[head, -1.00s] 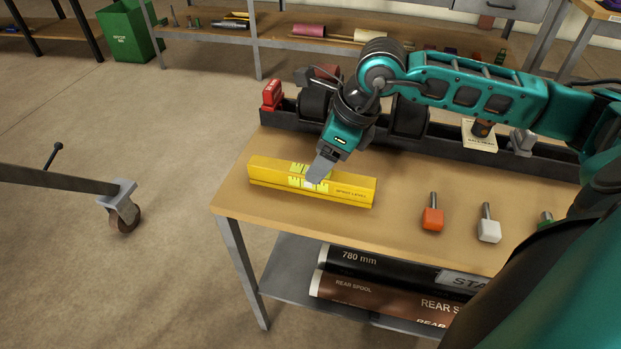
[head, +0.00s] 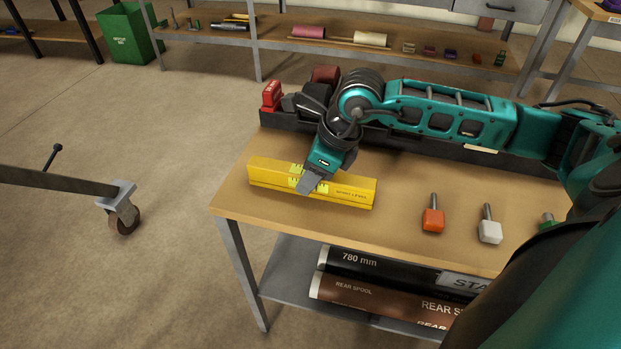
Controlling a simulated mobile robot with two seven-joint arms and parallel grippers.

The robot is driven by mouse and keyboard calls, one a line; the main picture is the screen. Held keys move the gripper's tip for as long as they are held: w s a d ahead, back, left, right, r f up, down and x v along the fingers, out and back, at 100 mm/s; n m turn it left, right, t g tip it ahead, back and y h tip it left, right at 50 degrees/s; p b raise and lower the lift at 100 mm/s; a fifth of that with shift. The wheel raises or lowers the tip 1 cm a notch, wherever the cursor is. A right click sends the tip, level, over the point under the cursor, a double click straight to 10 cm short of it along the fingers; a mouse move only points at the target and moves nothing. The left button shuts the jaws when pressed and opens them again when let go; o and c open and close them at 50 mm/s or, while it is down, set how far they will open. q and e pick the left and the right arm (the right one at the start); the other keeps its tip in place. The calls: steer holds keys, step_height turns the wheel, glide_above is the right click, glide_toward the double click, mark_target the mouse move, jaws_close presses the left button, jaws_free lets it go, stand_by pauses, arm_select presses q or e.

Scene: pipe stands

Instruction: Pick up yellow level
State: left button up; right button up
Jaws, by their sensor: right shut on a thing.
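The yellow level (head: 345,190) rests on the wooden bench top near its left end, lying along the front part of the bench. Its side reads "SPIRIT LEVEL" and green-yellow vial windows show near its middle. My right gripper (head: 308,184) comes down from above and behind, with its grey finger at the middle of the level, covering part of the vial area. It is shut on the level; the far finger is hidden. I cannot see a gap under the level. My left gripper is not in the view.
An orange block (head: 433,219) and a white block (head: 489,231), each with a metal pin, stand right of the level. A black tray (head: 400,143) with a red item (head: 271,95) runs along the bench's back. Pipes (head: 370,292) lie on the lower shelf.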

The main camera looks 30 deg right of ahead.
jaws_close()
steer(key=shift+r, duration=0.1)
